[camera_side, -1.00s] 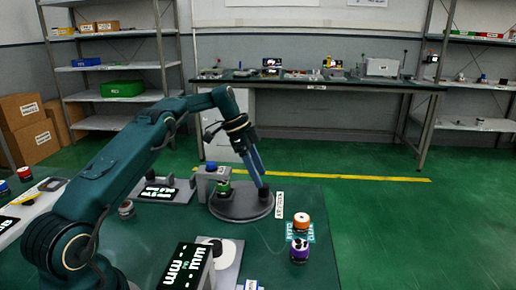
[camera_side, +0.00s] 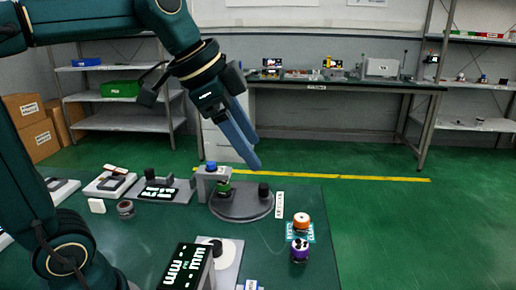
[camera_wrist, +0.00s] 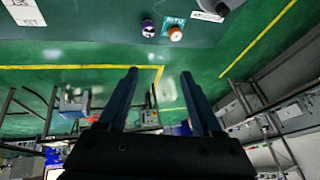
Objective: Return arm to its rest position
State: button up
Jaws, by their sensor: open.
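My gripper (camera_side: 250,163) hangs in the air above and behind the round grey turntable (camera_side: 240,213) in the side view. Its two blue fingers point down and to the right. In the wrist view the fingers of my gripper (camera_wrist: 162,72) are spread apart with nothing between them. The turntable carries a green-topped part (camera_side: 224,187) and a small dark cylinder (camera_side: 263,190). An orange-topped piece (camera_side: 301,219) and a purple piece (camera_side: 299,250) stand at its right; both also show at the top of the wrist view.
A grey post with a blue knob (camera_side: 211,167) stands beside the turntable. A display block (camera_side: 186,266) and a white-topped fixture (camera_side: 228,252) are at the front. A back bench (camera_side: 330,82) and shelves stand beyond the open green floor.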

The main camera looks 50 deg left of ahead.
jog(key=s+f+n, duration=0.2)
jog(key=s+f, duration=0.1)
jog(key=s, duration=0.1)
jog(key=s+f+n, duration=0.2)
jog(key=s+f, duration=0.1)
jog(key=s+f+n+y, duration=0.1)
jog(key=s+f+n, duration=0.1)
jog(key=s+f, duration=0.2)
jog(key=shift+s+n, duration=0.3)
jog(key=shift+w+n, duration=0.2)
jog(key=shift+n, duration=0.4)
